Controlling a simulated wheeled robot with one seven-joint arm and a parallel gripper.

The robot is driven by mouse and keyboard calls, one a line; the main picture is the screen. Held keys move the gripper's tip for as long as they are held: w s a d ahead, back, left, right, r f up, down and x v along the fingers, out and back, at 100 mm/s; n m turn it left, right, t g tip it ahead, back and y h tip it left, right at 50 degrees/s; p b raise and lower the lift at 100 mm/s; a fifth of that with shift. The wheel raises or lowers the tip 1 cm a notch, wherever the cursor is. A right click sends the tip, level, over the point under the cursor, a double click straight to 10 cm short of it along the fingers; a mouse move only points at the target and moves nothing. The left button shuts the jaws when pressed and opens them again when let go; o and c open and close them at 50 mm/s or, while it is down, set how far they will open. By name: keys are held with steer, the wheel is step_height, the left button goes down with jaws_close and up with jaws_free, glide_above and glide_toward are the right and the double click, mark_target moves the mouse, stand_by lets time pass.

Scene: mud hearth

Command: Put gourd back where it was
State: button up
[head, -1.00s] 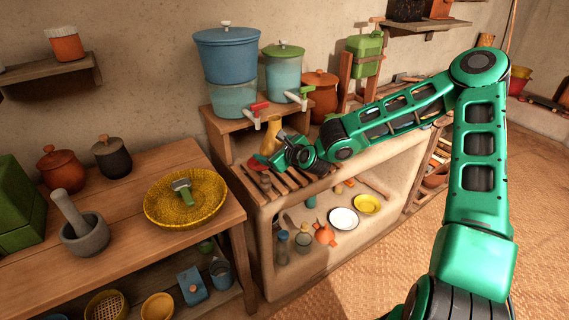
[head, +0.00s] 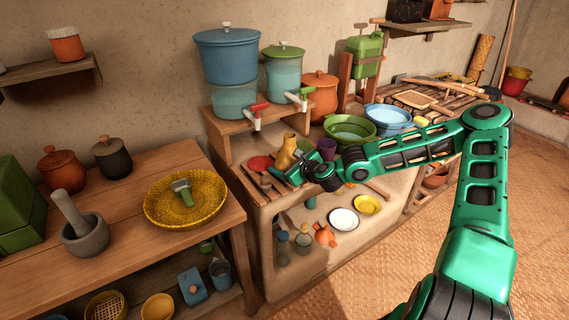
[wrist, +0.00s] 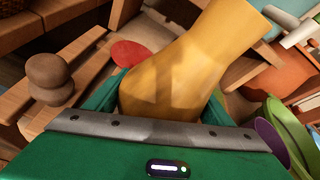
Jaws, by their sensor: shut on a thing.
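The gourd (head: 286,152) is a yellow-ochre bottle shape with a round lower body and a narrower neck. It stands roughly upright over the slatted top of the mud hearth in the head view. My gripper (head: 291,174) is shut on its lower body. In the wrist view the gourd (wrist: 185,75) fills the middle, between the green jaws of my gripper (wrist: 165,98), and its neck leans to the upper right. Its base is hidden by the gripper, so I cannot tell whether it touches the slats.
A red disc (head: 260,163) lies left of the gourd. A purple cup (head: 327,149) and a green bowl (head: 350,130) stand to its right. A wooden stand (head: 257,132) with taps above it is behind. A brown knobbed object (wrist: 48,80) sits on slats at left.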

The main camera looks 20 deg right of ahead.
steer(key=o, duration=1.4)
steer(key=shift+f, duration=0.1)
